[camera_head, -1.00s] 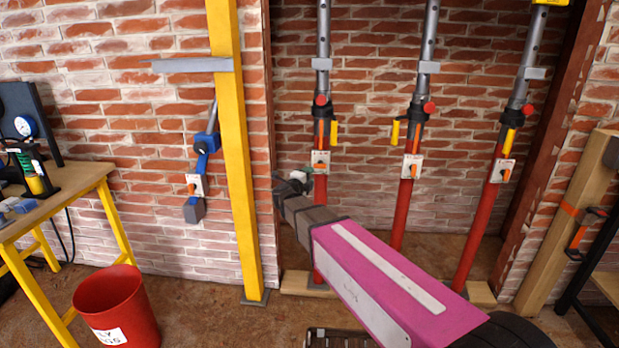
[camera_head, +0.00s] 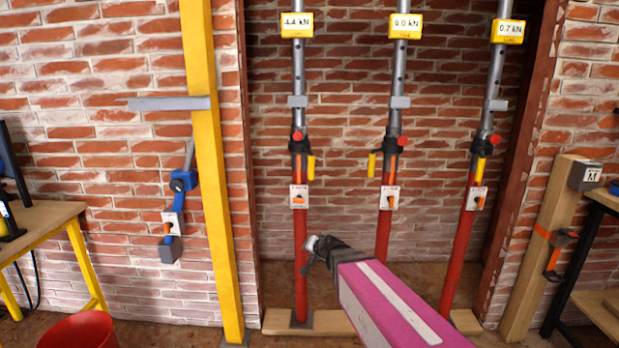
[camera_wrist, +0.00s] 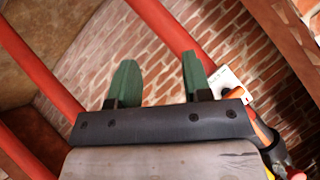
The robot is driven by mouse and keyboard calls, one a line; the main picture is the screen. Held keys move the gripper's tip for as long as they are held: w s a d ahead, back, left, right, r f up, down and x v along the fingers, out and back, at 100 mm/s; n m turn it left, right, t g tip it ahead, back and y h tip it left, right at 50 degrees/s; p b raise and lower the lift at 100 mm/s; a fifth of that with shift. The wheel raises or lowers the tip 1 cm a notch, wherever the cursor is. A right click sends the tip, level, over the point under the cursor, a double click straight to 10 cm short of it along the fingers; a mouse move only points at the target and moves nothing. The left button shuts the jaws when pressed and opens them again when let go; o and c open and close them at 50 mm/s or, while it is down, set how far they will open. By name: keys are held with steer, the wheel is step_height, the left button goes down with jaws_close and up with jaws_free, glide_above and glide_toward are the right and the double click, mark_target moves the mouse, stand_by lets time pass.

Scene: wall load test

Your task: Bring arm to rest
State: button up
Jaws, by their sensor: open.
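My pink arm reaches up from the bottom right in the head view. My gripper (camera_head: 312,250) is at its end, in front of the lower part of the left red prop (camera_head: 301,255). In the wrist view my gripper (camera_wrist: 157,82) shows two green fingers standing apart, with nothing between them. Red props pass behind and beside the fingers there. A white switch plate with an orange handle (camera_wrist: 262,132) shows right of the fingers.
Middle (camera_head: 386,232) and right (camera_head: 461,245) props stand in the brick recess, with yellow load displays on top. A yellow post (camera_head: 212,180) and blue tool (camera_head: 180,195) are left. A red bucket (camera_head: 80,332), workbench (camera_head: 45,220) and wooden post (camera_head: 540,255) stand at the sides.

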steer(key=s+d+f+n+g+h, duration=0.1)
steer(key=s+d+f+g, duration=0.3)
steer(key=s+d, duration=0.5)
steer(key=s+d+f+n+g+h, duration=0.2)
steer(key=s+d+f+g, duration=0.3)
steer(key=s+d, duration=0.4)
steer(key=shift+s+n+g+h, duration=0.35)
steer(key=shift+g+h, duration=0.35)
steer(key=shift+h, duration=0.2)
